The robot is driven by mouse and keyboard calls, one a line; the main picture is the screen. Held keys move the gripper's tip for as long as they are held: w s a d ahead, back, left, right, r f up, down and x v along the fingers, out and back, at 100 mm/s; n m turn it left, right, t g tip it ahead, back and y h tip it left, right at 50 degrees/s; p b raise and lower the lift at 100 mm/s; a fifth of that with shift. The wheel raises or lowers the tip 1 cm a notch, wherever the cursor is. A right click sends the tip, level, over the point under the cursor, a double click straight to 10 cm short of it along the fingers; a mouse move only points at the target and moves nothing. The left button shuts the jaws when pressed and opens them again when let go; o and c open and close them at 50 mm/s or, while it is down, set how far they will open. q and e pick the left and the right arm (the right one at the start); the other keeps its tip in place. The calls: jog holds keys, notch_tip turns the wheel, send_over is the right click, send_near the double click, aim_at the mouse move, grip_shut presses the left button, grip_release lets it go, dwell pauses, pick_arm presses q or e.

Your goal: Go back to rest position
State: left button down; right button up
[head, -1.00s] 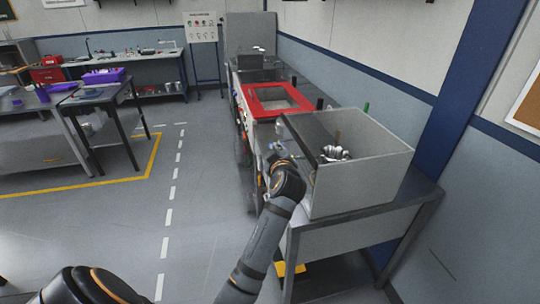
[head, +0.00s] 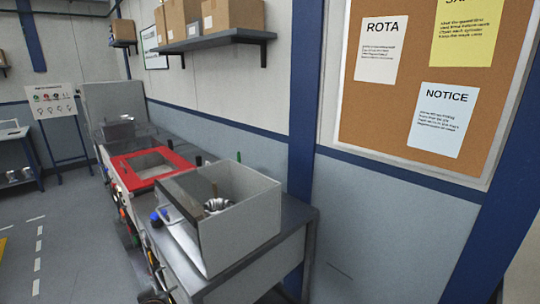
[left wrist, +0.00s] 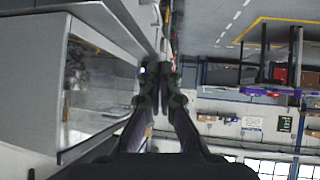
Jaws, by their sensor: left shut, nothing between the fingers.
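My left gripper (left wrist: 158,72) shows in the left wrist view, with its two dark fingers together and nothing between them. It is in the air beside the grey box-shaped machine, whose pale side and glass panel (left wrist: 95,85) fill the left of that view. In the head view the same grey open-topped enclosure (head: 253,205) stands on a bench, with a round metal part (head: 218,205) inside it. I cannot clearly make out either of my arms in the head view. My right gripper is not in view.
A red-framed station (head: 150,166) stands beyond the enclosure. The grey bench (head: 290,225) runs along the wall. A shelf (head: 215,40) with cardboard boxes and a notice board (head: 430,85) hang above. Open floor (head: 60,250) lies to the left.

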pick_arm(q)
jog(key=s+d+f+m+g+h, duration=0.25)
jog(key=s+d+f+m, duration=0.2)
jog(key=s, duration=0.55)
jog(key=s+d+f+m+g+h, duration=0.25)
jog(key=s+f+m, duration=0.2)
jog(key=s, duration=0.45)
notch_tip(320, 180, down, 24)
jog(key=s+a+g, duration=0.2)
jog(key=s+a+f, duration=0.1)
jog(key=s+f, duration=1.8)
jog(key=shift+s+a+n+g, duration=0.15)
jog(key=shift+a+n+g, duration=0.15)
jog(key=shift+a+g, duration=0.1)
jog(key=shift+f, duration=0.1)
